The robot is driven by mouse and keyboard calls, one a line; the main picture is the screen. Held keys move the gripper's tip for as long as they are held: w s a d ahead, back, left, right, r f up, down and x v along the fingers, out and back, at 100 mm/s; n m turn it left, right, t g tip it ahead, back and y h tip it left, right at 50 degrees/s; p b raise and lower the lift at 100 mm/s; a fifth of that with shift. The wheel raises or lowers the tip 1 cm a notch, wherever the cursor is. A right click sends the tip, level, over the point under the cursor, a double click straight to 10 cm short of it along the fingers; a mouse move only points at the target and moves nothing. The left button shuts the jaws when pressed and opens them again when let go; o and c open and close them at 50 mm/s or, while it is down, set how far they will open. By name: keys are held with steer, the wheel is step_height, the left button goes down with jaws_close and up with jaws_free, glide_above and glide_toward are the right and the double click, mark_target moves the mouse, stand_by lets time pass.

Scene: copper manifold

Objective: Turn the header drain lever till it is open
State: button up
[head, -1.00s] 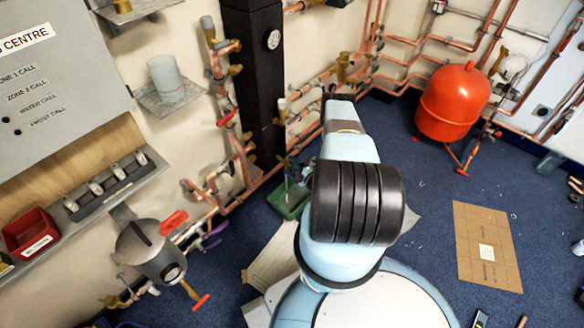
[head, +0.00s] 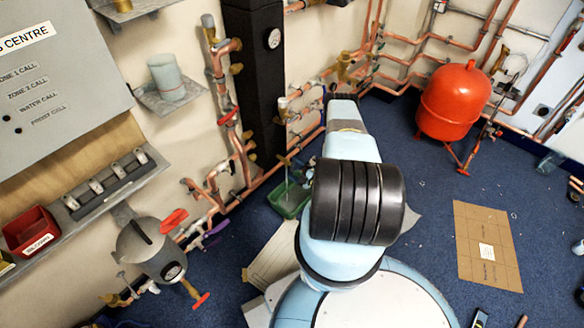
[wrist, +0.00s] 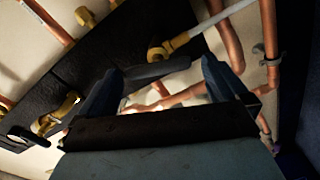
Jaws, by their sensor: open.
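In the wrist view my gripper (wrist: 162,66) is open, with one dark blue finger on each side. A dark grey lever-like bar (wrist: 152,71) lies across the gap between the fingertips, below a brass valve fitting (wrist: 160,51) with a pale pipe. I take this bar for the drain lever; whether either finger touches it I cannot tell. The black header (wrist: 95,60) fills the upper left behind it. In the head view the tall black header (head: 254,85) stands against the wall, left of my arm. There my fingers and the bar cannot be made out.
Copper pipes (wrist: 228,40) run close behind and right of my gripper. Another brass valve (wrist: 55,115) is at the left. A green tub (head: 290,200) stands on the floor below the header. A red vessel (head: 454,102) and flat cardboard (head: 487,245) are to the right.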

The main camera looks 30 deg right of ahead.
steer(key=v, duration=1.1)
steer(key=shift+s, duration=0.3)
steer(key=shift+c, duration=0.4)
